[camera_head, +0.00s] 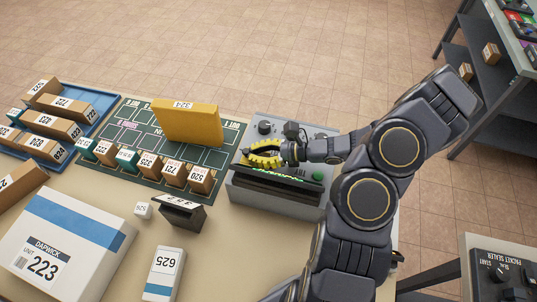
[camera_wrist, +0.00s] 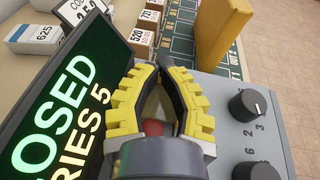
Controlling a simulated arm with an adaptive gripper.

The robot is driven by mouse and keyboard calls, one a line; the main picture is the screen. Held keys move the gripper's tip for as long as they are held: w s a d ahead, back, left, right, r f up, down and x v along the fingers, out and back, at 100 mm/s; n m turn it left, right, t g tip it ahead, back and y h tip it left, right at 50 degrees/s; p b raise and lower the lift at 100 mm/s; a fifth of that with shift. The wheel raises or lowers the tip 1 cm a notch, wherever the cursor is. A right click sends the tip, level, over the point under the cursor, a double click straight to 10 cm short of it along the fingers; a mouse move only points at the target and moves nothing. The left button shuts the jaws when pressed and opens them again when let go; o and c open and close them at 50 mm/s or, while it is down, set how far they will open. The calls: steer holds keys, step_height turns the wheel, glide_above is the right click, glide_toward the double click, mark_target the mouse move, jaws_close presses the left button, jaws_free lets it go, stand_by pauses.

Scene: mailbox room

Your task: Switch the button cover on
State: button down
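A grey control box (camera_head: 275,197) stands on the table, with knobs and a dark display on it. My gripper (camera_head: 246,153) is over the box, its yellow-and-black fingers bowed into a loop with the tips close together. In the wrist view, the gripper (camera_wrist: 158,66) points down at the box beside the display. A red button (camera_wrist: 153,128) shows between the fingers. A pale, see-through shape, perhaps the button cover (camera_wrist: 155,105), shows above it. It is too small to tell whether the fingers touch it. The head view hides the button and cover behind the gripper.
The tilted display (camera_wrist: 62,95) with green letters stands close left of the fingers. A black knob (camera_wrist: 248,105) is at their right. A yellow parcel (camera_head: 187,123) stands on the green mat (camera_head: 222,155) beside the box. Several small boxes and a white parcel (camera_head: 67,240) fill the left.

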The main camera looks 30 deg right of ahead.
steer(key=shift+w+a, duration=0.65)
steer(key=shift+a, duration=0.1)
steer(key=v, duration=1.4)
steer(key=shift+d, duration=0.1)
